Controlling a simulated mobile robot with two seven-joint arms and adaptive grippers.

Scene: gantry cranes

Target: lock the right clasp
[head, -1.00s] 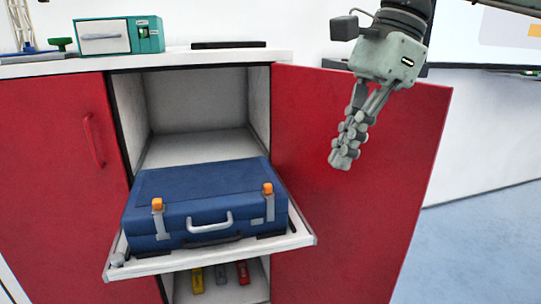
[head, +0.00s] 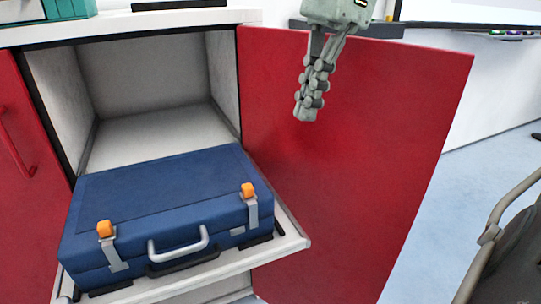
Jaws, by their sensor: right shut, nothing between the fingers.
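A blue case (head: 165,190) lies closed on a pulled-out white shelf (head: 290,243) in the cabinet. Its right clasp (head: 250,204) is a grey strap with an orange tab on top, at the front right of the case. The left clasp (head: 112,245) looks alike, at the front left. A grey handle (head: 180,246) sits between them. My right gripper (head: 306,112) is shut and empty, pointing down. It is above and to the right of the right clasp in the picture, in front of the open red door, apart from the case. My left gripper is not in view.
The open red cabinet door (head: 350,170) stands to the right of the case. Another red door with a handle (head: 15,150) is at the left. A white countertop (head: 120,25) runs above the opening. A dark chair-like object (head: 505,245) is at the lower right.

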